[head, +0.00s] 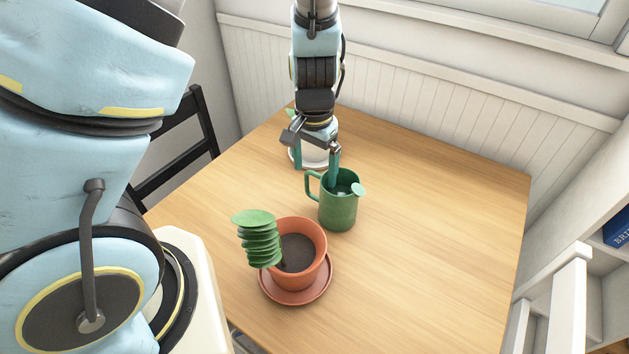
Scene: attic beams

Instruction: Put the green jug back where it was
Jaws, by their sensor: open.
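The green jug (338,207) stands upright on the wooden table, its handle to the left and its round spout end at the upper right. My gripper (316,172) is open just above and behind the jug's left side. One finger overlaps the jug's mouth in the picture, near the handle; the other finger is left of it, outside the jug. I cannot tell whether either finger touches the jug.
A terracotta pot (304,257) with a green plant (258,241) stands on a saucer in front of the jug. A white pot (314,157) is partly hidden behind my gripper. The table's right side (440,230) is clear. A black chair (183,145) stands left.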

